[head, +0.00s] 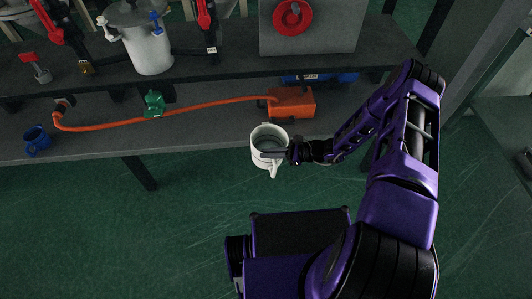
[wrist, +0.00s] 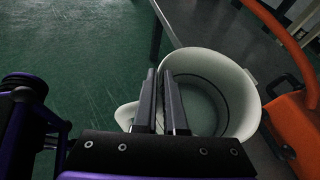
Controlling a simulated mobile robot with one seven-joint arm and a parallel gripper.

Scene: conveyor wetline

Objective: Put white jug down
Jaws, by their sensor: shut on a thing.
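The white jug (head: 256,144) hangs in my gripper (head: 287,154), at the front edge of the grey bench in the head view. Its open top faces up and its handle points toward me. In the wrist view the jug (wrist: 243,92) is seen from above into its hollow inside. The two dark fingers of my gripper (wrist: 166,75) are close together across its near wall, shut on the jug. The jug's underside is hidden, so I cannot tell whether it touches the bench.
On the lower bench (head: 200,135) an orange box (head: 291,102) with an orange hose (head: 190,105) lies just behind the jug. A green valve (head: 154,102) and a blue mug (head: 37,139) stand further left. A steel pot (head: 147,45) stands on the upper shelf. Bare bench lies left of the jug.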

